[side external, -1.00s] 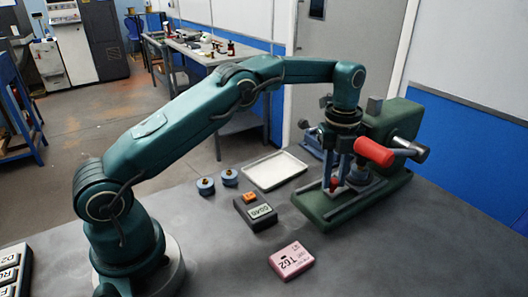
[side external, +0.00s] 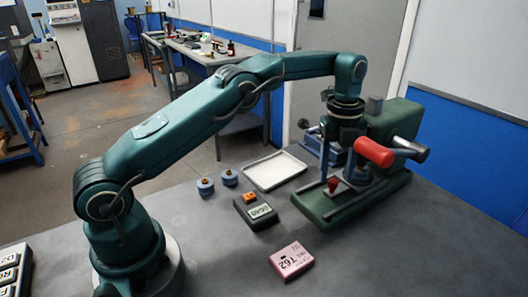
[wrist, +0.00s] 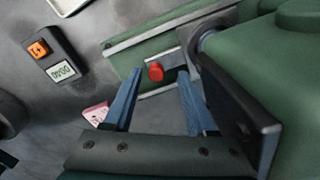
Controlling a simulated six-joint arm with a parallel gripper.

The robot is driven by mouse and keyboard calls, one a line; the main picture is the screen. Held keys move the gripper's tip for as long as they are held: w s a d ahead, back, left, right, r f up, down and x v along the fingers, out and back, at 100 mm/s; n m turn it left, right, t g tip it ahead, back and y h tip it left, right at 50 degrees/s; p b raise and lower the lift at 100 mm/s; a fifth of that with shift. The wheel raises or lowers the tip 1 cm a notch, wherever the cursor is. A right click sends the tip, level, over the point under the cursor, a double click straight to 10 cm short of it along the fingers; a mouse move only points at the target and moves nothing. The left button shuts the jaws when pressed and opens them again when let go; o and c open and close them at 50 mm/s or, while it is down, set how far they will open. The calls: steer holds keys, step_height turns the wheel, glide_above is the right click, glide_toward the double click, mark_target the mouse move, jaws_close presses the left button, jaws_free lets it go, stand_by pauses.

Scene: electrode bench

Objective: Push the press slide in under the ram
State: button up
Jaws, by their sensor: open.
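The green press (side external: 395,125) stands at the right of the bench with a red-gripped lever (side external: 374,152). Its slide carries a red knob (side external: 333,185) and lies between rails on the green base (side external: 350,208). In the wrist view the red knob (wrist: 156,72) sits on a grey slide plate (wrist: 171,62), at the ram's near side. My gripper (side external: 338,155) is above the slide, beside the press body. In the wrist view its two blue fingers (wrist: 160,98) are apart with nothing between them, and the knob shows beyond their tips. The ram's underside is hidden.
A white tray (side external: 296,162) lies left of the press. The bench around the pink box is clear.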

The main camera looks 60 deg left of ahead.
steer(key=shift+r, duration=1.05)
steer(key=shift+a+r, duration=0.1)
steer(key=shift+r, duration=0.2)
steer(key=s+a+r, duration=0.5)
steer(key=a+r, duration=0.1)
steer(key=a, duration=0.4)
steer(key=shift+a+r, duration=0.2)
steer(key=shift+r, duration=0.2)
